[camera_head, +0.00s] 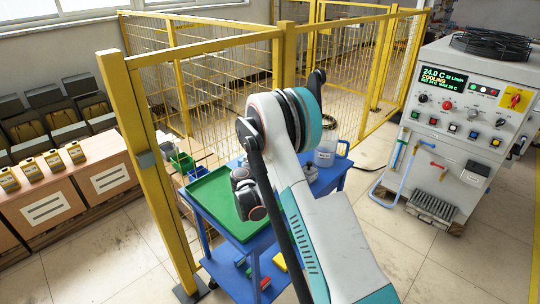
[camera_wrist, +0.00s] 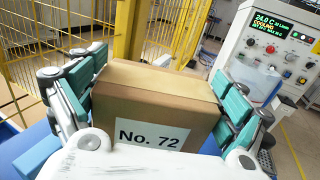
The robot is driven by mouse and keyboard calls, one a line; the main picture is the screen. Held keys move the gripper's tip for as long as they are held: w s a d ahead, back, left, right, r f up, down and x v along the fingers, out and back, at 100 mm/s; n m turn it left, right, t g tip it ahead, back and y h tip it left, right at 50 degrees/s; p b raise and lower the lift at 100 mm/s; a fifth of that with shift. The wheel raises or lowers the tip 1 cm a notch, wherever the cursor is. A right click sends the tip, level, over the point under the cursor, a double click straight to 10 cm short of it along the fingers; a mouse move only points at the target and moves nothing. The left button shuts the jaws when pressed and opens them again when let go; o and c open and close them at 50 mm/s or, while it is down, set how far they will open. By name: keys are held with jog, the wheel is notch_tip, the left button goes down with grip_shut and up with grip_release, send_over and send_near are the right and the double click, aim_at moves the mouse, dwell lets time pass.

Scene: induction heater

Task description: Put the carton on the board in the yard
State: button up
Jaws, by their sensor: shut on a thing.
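In the wrist view a brown carton (camera_wrist: 160,88) with a white "No. 72" label sits between the two fingers of my gripper (camera_wrist: 160,95). The green finger pads press on its left and right sides, so the gripper is shut on it. In the head view my arm hides the gripper and the carton. I cannot make out a board in either view.
A blue cart (camera_head: 244,246) with a green tray (camera_head: 214,200) and a clear jug (camera_head: 325,151) stands around my arm. Yellow mesh fencing (camera_head: 225,72) runs behind it. The induction heater (camera_head: 461,114) is at right. Floor is clear front left.

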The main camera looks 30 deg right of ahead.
jog(key=shift+f+b, duration=0.7)
jog(key=shift+f, duration=1.2)
jog(key=shift+f, duration=0.15)
jog(key=o, duration=1.1)
jog(key=shift+c, duration=0.2)
jog(key=shift+f, duration=0.1)
